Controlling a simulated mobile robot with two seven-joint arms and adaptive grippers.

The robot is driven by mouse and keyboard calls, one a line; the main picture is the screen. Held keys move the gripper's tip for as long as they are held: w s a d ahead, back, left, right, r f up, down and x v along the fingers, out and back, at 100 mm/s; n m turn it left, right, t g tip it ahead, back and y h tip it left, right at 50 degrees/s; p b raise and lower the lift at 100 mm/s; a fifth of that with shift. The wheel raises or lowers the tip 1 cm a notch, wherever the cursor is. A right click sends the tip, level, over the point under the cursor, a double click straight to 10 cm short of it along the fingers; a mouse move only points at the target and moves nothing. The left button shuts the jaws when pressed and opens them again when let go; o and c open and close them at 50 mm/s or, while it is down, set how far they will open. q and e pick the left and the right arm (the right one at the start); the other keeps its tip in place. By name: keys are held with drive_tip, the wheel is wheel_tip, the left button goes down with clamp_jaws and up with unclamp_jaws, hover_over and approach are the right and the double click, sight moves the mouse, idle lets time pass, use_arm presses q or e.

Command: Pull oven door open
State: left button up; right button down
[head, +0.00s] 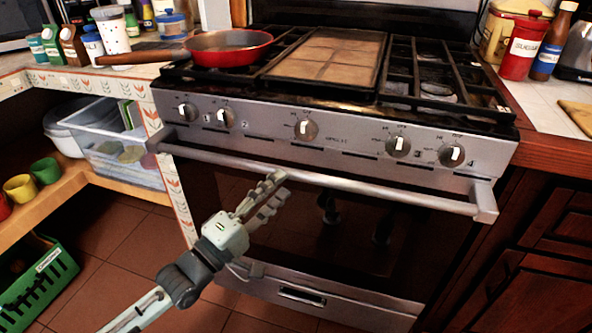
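The oven door (340,226) has a dark glass front and appears shut in the stove's front. Its long silver handle bar (390,193) runs across the top of the door, below the knobs. My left gripper (280,186) is in front of the door, with its fingertips at or just under the left-middle part of the handle. Its two fingers look apart, with a gap between them and nothing seen in it. Whether a fingertip touches the handle I cannot tell. My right gripper is out of view.
A drawer (300,295) lies below the door. Open shelves with a clear bin (120,150), cups and a green crate (38,285) stand left. Dark cabinets (545,260) stand right.

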sight(289, 178)
use_arm(q)
drive_tip(key=x, duration=0.4)
drive_tip(key=shift+w+d+r, duration=0.1)
drive_tip(key=shift+w+d, duration=0.3)
drive_tip(key=shift+w, duration=0.05)
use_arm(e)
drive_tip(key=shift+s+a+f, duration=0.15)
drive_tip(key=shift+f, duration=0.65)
use_arm(q)
clamp_jaws()
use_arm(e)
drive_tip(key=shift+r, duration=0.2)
